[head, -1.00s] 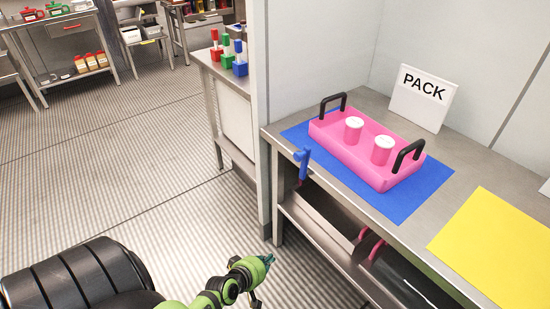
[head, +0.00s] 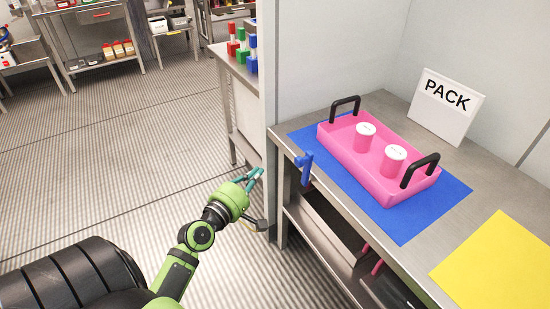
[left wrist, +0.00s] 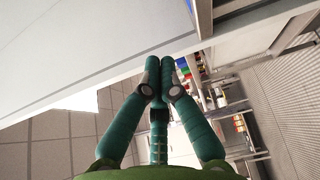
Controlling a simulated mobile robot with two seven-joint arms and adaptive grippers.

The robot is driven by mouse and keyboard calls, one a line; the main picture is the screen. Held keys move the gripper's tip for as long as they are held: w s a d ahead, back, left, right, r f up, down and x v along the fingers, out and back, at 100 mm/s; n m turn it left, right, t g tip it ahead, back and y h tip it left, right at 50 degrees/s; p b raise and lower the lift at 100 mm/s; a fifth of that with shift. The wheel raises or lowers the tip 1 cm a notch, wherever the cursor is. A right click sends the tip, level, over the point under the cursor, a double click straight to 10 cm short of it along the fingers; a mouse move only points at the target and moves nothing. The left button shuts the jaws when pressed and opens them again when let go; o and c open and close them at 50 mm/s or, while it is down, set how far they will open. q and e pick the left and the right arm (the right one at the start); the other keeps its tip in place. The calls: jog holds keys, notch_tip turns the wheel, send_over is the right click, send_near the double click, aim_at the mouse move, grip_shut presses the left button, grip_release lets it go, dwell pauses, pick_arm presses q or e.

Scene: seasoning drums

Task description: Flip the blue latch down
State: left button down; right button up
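The blue latch (head: 306,167) is at the left front edge of the metal table, in the head view. Its longer part runs roughly up and down, with a short piece sticking out to the left near its top. My left gripper (head: 259,173), green with teal fingers, is left of the latch and apart from it. In the left wrist view its fingertips (left wrist: 167,66) come together with nothing visible between them. The latch cannot be made out in the left wrist view. My right gripper is not in view.
A pink tray (head: 345,161) with two white-lidded drums stands on a blue mat (head: 408,228). A yellow mat (head: 490,265) and a PACK sign (head: 447,105) are also on the table (head: 395,258). A wall edge (head: 268,90) rises just left of the table.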

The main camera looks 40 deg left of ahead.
pick_arm(q)
jog(key=w+d+p, duration=0.2)
jog(key=w+d, duration=0.1)
jog(key=w, duration=0.5)
jog(key=shift+w+p, duration=0.35)
jog(key=shift+w, duration=0.05)
